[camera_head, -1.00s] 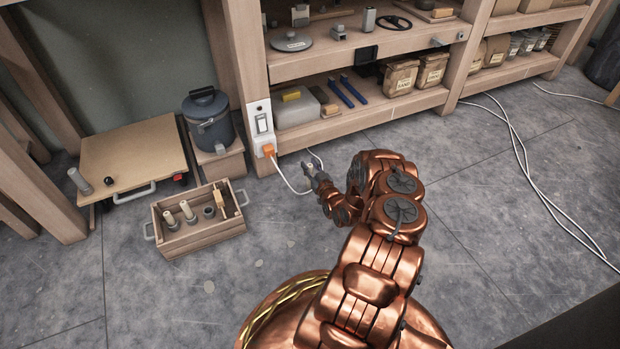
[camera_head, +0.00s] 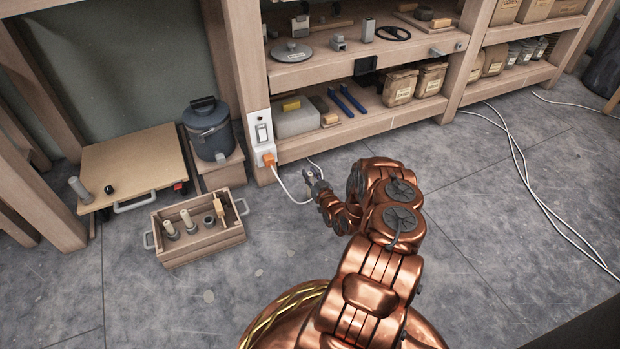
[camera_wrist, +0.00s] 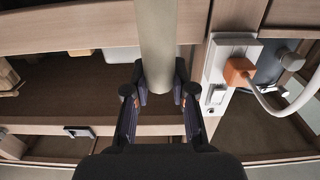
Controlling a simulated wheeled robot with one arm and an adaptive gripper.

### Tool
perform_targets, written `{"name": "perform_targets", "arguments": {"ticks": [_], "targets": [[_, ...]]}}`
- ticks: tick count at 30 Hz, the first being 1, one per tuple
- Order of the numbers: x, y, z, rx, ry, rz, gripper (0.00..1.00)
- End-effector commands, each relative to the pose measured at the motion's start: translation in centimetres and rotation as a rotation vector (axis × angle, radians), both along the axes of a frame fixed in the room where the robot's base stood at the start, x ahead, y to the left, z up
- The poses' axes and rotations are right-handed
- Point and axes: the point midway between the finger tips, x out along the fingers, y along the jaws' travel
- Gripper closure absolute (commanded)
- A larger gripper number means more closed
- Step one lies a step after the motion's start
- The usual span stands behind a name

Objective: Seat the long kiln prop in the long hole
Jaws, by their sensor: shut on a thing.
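A pale beige round prop (camera_wrist: 158,45) stands between my fingers in the wrist view and runs out of the top of the frame. My gripper (camera_wrist: 158,88) is shut on it. In the head view my gripper (camera_head: 314,181) is small, above the floor right of the wooden crate (camera_head: 205,250); the prop is hard to make out there. In the crate, two pale props, one at the left (camera_head: 169,228) and one beside it (camera_head: 188,218), stand upright in dark holders. A dark ring-shaped holder (camera_head: 208,221) beside them looks empty. I cannot tell which hole is the long one.
A low wheeled cart (camera_head: 135,165) with a grey cylinder (camera_head: 78,188) stands behind the crate at the left. A lidded blue-grey pail (camera_head: 208,130) is behind it. A socket with an orange plug (camera_head: 268,159) and white cable is near my gripper. Shelves line the back.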

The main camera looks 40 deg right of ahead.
Motion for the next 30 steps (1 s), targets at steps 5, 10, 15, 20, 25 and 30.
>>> {"name": "perform_targets", "arguments": {"ticks": [5, 10, 15, 20, 25, 30], "targets": [[0.2, 0.1, 3.2, -0.002, -0.003, 0.002, 1.0], [-2.5, 1.7, 3.4, 0.005, 0.002, -0.001, 1.0], [-6.2, 4.1, 3.9, 0.007, 0.001, -0.003, 1.0], [-9.4, 6.3, 4.2, 0.007, 0.001, -0.004, 1.0], [-11.7, 7.8, 4.4, 0.0, -0.003, -0.003, 1.0], [-12.8, 8.7, 4.5, -0.001, -0.002, 0.0, 1.0]]}}
